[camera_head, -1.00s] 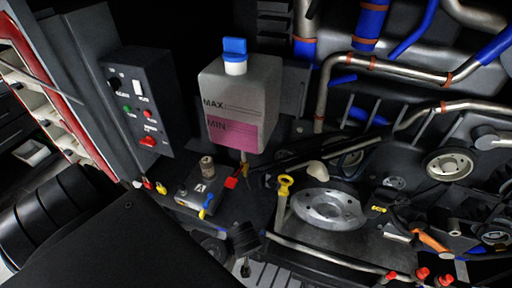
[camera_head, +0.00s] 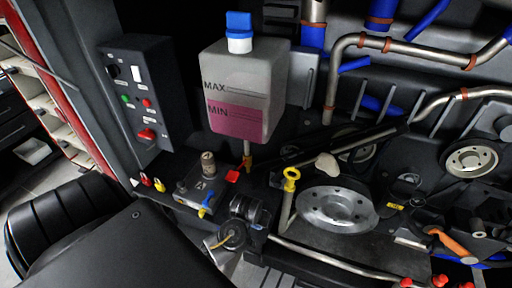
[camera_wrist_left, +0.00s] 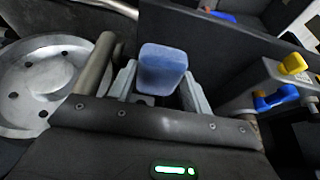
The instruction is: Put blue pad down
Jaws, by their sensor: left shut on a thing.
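The blue pad (camera_wrist_left: 162,68) is a small rounded block in the left wrist view. It sits between the two grey fingers of my left gripper (camera_wrist_left: 160,88), which is shut on it. A large metal pulley (camera_wrist_left: 48,85) and a grey tube lie to the left of the pad in that view. In the head view my black left arm (camera_head: 130,245) comes in at the lower left. The pad cannot be made out there, and what lies under the pad is hidden. My right gripper is not in view.
A coolant tank (camera_head: 245,95) with a blue cap stands at the back. A control box (camera_head: 138,90) is to its left. A yellow-ringed dipstick (camera_head: 290,180) stands beside the pulley. A blue-handled valve (camera_head: 207,203) lies left of it. Pipes and hoses crowd the right.

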